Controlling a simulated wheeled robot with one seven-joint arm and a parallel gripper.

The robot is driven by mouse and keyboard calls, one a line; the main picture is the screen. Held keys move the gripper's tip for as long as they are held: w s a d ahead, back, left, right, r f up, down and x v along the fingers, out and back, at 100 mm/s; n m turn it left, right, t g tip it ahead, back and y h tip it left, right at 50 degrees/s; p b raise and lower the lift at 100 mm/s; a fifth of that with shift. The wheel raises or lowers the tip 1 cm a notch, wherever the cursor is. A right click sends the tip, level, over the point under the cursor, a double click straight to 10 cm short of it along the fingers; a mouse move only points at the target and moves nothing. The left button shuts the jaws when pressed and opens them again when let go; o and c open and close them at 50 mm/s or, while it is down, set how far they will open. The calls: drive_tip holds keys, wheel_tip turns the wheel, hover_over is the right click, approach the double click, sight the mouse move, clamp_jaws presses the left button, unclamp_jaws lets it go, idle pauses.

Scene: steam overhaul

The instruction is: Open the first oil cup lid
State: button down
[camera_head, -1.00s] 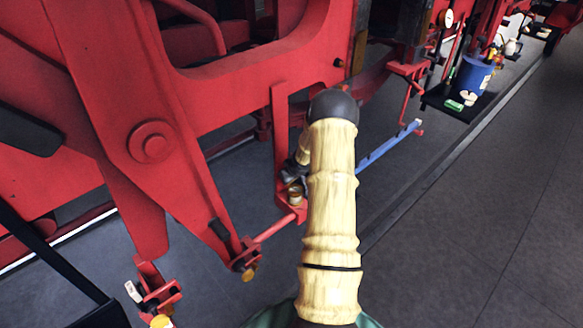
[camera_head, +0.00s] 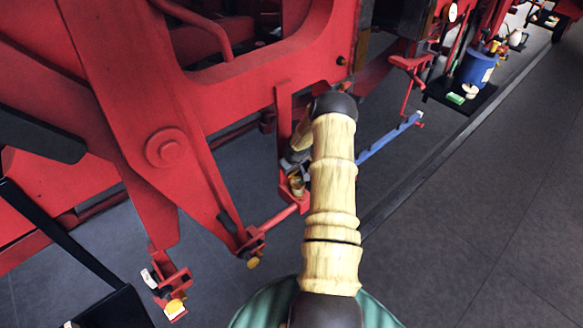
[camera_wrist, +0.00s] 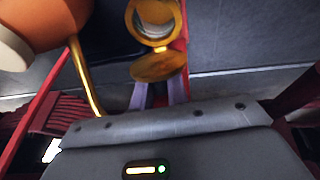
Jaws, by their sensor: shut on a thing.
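In the wrist view, a brass oil cup (camera_wrist: 153,22) shows its round mouth with a pale grey inside. Its brass lid (camera_wrist: 160,66) is swung away from the mouth on the side towards my gripper. My gripper (camera_wrist: 159,92) is at the lid's near edge, its two grey fingers shut on the lid; the exact contact is partly hidden. In the head view, my gripper (camera_head: 296,158) is beside the small brass cup (camera_head: 297,186) on the red rod end, partly hidden by my cream arm.
A copper-coloured rounded vessel (camera_wrist: 45,22) with a thin brass spout stands close left in the wrist view. Red linkage (camera_head: 165,148) fills the left.

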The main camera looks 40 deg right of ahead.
drive_tip(key=shift+d+r, duration=0.1)
drive_tip(key=c, duration=1.5)
unclamp_jaws()
drive_tip(key=shift+o, duration=0.2)
drive_tip(key=shift+r, duration=0.1)
drive_tip(key=b+v, duration=0.5)
drive_tip(key=v, duration=1.2)
drive_tip(key=shift+d, duration=0.1)
